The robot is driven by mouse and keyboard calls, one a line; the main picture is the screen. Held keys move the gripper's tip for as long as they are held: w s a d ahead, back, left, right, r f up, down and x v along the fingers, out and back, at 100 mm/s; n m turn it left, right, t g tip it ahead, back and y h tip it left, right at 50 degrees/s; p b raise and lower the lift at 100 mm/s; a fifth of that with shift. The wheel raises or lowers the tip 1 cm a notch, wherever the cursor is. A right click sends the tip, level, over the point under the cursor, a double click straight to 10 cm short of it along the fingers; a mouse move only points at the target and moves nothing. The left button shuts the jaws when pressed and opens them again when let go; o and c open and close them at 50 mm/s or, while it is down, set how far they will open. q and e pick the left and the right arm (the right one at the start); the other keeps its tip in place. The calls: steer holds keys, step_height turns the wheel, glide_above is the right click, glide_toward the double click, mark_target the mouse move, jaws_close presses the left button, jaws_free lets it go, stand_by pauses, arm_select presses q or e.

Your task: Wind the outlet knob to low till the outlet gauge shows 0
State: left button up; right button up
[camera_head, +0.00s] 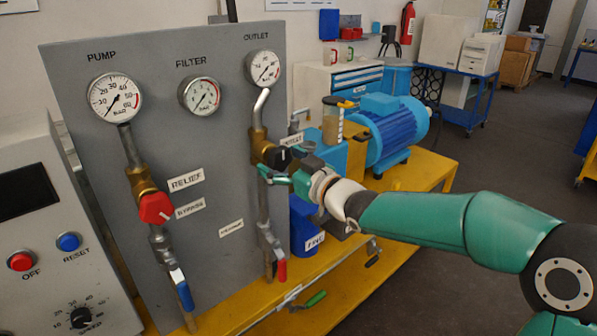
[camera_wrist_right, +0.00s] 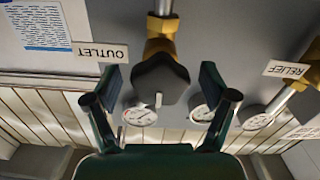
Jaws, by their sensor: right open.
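The black outlet knob (camera_head: 277,157) sits on a brass valve on the pipe below the outlet gauge (camera_head: 263,68). The gauge's needle appears to point to the lower left, but its figures are too small to read surely. My right gripper (camera_head: 279,170) is at the knob and partly covers it. In the right wrist view the open fingers of the gripper (camera_wrist_right: 161,86) stand on either side of the knob (camera_wrist_right: 160,80), with a gap visible on each side. A white pointer mark shows on the knob. My left gripper is not in view.
The red relief knob (camera_head: 155,208) and pump gauge (camera_head: 115,97) are left on the grey panel (camera_head: 215,155), with the filter gauge (camera_head: 200,95) between. A red-handled valve (camera_head: 281,270) hangs below the outlet knob. A blue motor (camera_head: 395,128) stands behind my right arm.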

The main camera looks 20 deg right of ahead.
steer(key=v, duration=1.1)
steer(key=shift+s, duration=0.2)
steer(key=s+a+f+m+g+p, duration=0.15)
steer(key=a+f+g, duration=0.25)
steer(key=f, duration=1)
steer(key=a+f+m+g+p, duration=0.1)
steer(key=a+f+m+g, duration=0.15)
steer(key=f, duration=1.25)
steer(key=s+a+f+m+g+h, duration=0.1)
steer(key=s+a+f+g, duration=0.1)
steer(key=s+f+g, duration=0.3)
steer(key=s+a+f+m+g+h, duration=0.1)
steer(key=s+f+g, duration=0.4)
steer(key=s+f, duration=0.9)
steer(key=s+a+m, duration=0.1)
steer(key=s, duration=0.3)
steer(key=shift+a+m, duration=0.2)
steer(key=shift+m, duration=0.1)
